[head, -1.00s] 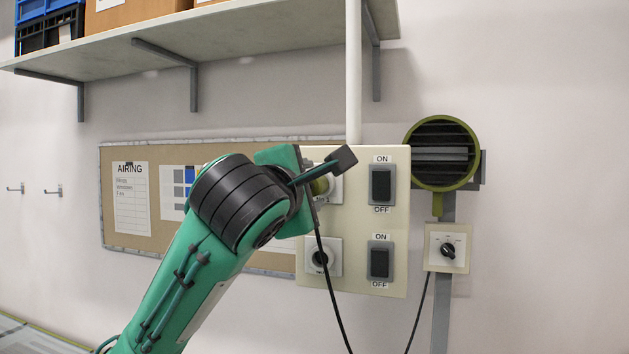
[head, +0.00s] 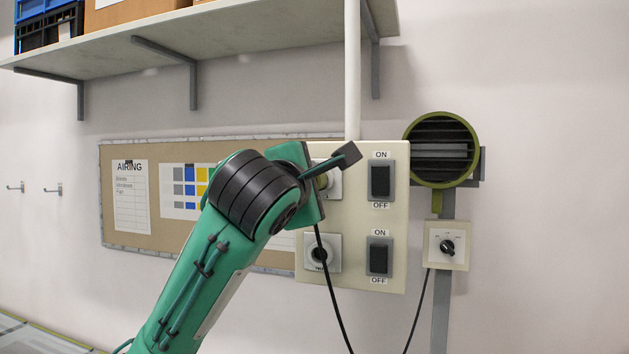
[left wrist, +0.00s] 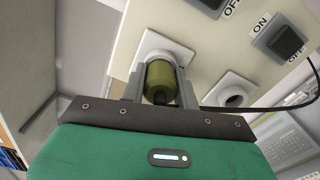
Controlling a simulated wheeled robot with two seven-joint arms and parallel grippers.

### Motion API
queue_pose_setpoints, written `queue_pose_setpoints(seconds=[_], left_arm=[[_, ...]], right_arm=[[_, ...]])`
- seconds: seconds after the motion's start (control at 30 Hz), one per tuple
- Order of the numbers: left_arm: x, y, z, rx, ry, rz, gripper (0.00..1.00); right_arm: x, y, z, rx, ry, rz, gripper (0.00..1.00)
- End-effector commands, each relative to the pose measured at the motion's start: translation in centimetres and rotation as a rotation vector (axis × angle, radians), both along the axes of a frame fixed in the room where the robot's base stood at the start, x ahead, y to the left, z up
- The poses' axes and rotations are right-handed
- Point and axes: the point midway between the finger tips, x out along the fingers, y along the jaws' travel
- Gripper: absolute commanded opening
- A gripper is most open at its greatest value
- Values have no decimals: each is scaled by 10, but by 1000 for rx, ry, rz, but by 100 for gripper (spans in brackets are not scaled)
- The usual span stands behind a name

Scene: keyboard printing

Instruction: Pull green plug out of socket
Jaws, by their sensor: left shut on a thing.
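The green plug (left wrist: 162,82) is at the upper white socket (left wrist: 160,45) on the beige panel; it shows partly in the head view (head: 323,181). I cannot tell how deep it sits. In the wrist view my left gripper (left wrist: 160,90) has a finger on each side of the plug and is shut on it. In the head view my green wrist hides most of the fingers and part of the upper socket. The lower socket (head: 321,254) is empty. My right gripper is not in view.
Two ON/OFF switches (head: 380,181) sit right of the sockets. A black cable (head: 331,290) hangs below the gripper. A round green-rimmed vent (head: 443,117) and a dial box (head: 435,258) are further right. A shelf (head: 240,48) and a pinboard (head: 130,232) are at the left.

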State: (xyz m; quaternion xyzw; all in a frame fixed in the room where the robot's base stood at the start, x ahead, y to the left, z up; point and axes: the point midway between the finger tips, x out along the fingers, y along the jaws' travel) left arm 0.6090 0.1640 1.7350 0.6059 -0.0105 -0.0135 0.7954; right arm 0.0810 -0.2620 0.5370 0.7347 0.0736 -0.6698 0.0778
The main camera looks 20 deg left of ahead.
Motion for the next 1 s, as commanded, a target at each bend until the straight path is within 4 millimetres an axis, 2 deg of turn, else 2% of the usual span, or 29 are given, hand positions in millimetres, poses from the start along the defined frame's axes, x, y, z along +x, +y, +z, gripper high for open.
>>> queue_pose_setpoints(seconds=[0.03, 0.1, 0.27, 0.8, 1.0], left_arm=[[0, 0, 0, 0, 0, 0, 8], [0, 0, 0, 0, 0, 0, 0], [-2, 0, 0, 0, 0, -1, 0], [-27, 0, -1, 0, 1, -1, 0], [-30, 1, 0, 0, 1, -1, 0]], right_arm=[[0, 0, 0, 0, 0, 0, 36], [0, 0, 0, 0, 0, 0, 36], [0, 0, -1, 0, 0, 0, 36], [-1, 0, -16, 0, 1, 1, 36], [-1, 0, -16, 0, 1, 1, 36]])
